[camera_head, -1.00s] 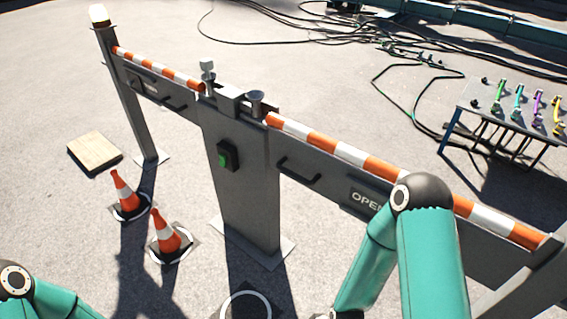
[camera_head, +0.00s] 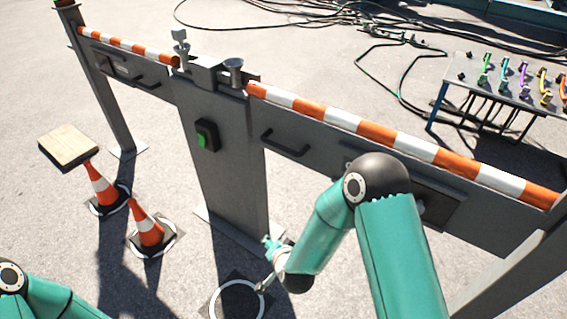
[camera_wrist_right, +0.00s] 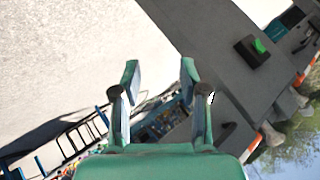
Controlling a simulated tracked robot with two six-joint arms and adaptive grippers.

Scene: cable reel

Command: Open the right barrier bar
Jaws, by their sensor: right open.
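The right barrier bar (camera_head: 400,145) is an orange-and-white striped rail on a grey panel. It runs from the central grey post (camera_head: 222,165) to a post at the right edge and looks closed. A dark handle (camera_head: 285,143) sits on its panel near the central post. My right arm hides part of the panel and its sign. My right gripper (camera_head: 265,265) is low in front of the post's foot, apart from the handle. In the right wrist view my right gripper (camera_wrist_right: 159,72) is open and empty. My left gripper is out of view.
The left barrier bar (camera_head: 125,46) looks closed. A rack with coloured handles (camera_head: 515,80) and cables lie beyond the barrier.

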